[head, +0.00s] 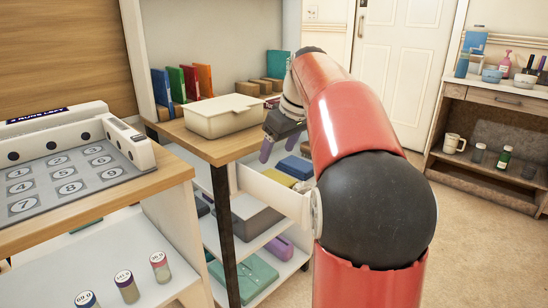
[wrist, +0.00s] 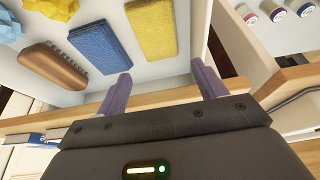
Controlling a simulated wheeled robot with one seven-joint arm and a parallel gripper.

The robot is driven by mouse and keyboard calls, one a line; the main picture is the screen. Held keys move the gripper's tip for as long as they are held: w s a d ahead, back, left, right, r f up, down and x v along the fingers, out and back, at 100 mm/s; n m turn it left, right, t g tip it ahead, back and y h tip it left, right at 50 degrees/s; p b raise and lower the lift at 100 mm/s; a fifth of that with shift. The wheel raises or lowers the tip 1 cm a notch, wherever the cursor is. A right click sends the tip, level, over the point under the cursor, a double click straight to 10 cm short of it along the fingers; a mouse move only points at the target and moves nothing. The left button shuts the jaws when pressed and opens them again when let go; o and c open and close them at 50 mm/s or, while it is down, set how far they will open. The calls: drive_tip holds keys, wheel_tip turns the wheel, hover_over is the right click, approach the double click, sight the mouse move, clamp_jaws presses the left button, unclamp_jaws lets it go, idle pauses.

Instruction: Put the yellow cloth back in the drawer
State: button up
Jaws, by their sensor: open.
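My gripper (head: 278,153) is open and empty above the pulled-out drawer (head: 272,196). Its two purple fingers also show in the wrist view (wrist: 161,76), pointing toward the drawer's contents. A flat yellow cloth-like piece (wrist: 152,30) lies inside the drawer beside a blue one (wrist: 101,46); both also show in the head view, yellow (head: 277,178) and blue (head: 295,167). A crumpled yellow piece (wrist: 52,8) is cut off at the wrist view's top edge. I cannot tell for sure which yellow piece is the task's cloth. The fingers touch none of them.
A brown brush (wrist: 52,66) lies in the drawer. A lidded cream box (head: 222,116) stands on the wooden top above, near my gripper. A number pad (head: 68,182) sits on the left counter, with several small jars (head: 127,287) below. Open floor lies right of my arm.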

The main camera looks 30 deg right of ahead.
drive_tip(key=a+p+v, duration=0.1)
drive_tip(key=v, duration=0.6)
drive_tip(key=shift+d, duration=0.45)
drive_tip(key=shift+a, duration=0.1)
drive_tip(key=s+a+f+m+h, duration=0.1)
drive_tip(key=s+a+f, duration=0.2)
drive_tip(key=s+a, duration=0.25)
drive_tip(key=s+a+f+m, duration=0.1)
drive_tip(key=s+a+f, duration=0.3)
drive_tip(key=s+a, duration=0.15)
drive_tip(key=s+a+f+m+t, duration=0.1)
drive_tip(key=s+a+f, duration=0.3)
drive_tip(key=s+f, duration=0.8)
drive_tip(key=shift+a+m+h, duration=0.25)
drive_tip(key=shift+m+h, duration=0.05)
drive_tip(key=shift+m, duration=0.2)
drive_tip(key=shift+s, duration=0.1)
wheel_tip(320, 180, up, 5)
drive_tip(key=p, duration=0.5)
drive_tip(key=shift+r+p, duration=0.15)
drive_tip(key=shift+p, duration=0.2)
